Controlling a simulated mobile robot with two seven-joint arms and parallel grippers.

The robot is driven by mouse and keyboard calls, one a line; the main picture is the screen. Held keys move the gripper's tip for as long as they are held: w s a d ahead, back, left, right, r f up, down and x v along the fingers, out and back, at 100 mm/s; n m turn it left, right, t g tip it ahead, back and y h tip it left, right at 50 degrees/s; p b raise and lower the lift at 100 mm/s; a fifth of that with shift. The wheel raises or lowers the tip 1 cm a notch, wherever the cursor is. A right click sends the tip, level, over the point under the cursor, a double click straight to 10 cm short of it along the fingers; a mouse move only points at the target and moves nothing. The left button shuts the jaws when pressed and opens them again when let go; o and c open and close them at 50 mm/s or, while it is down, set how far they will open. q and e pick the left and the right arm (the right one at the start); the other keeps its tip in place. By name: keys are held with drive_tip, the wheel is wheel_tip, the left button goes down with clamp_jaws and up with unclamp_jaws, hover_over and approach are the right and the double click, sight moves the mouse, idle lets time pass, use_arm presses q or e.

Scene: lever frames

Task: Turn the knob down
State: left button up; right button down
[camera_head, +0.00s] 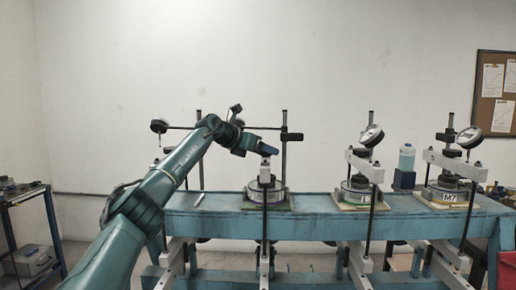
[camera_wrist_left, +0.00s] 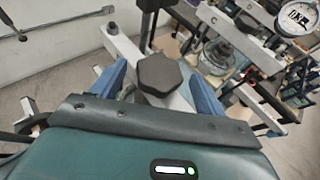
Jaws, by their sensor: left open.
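A black lobed knob (camera_wrist_left: 159,75) sits on a light metal bar in the left wrist view, between the two blue fingers of my left gripper (camera_wrist_left: 158,88). The fingers are open, one on each side of the knob, with a visible gap to it. In the head view my left gripper (camera_head: 268,150) is above the leftmost lever frame (camera_head: 265,180) on the blue bench. I cannot make out the knob clearly in the head view. My right gripper is not in view.
Two more lever frames with dial gauges (camera_head: 371,136) stand to the right on the blue bench (camera_head: 315,222). A bottle (camera_head: 406,157) stands between them. Vertical rods (camera_head: 284,160) and a horizontal rod rise close to my left gripper. A dark shelf (camera_head: 30,225) is at far left.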

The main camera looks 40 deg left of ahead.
use_arm(q)
drive_tip(key=b+v, duration=0.3)
drive_tip(key=v, duration=1)
drive_tip(key=shift+s+f, duration=0.1)
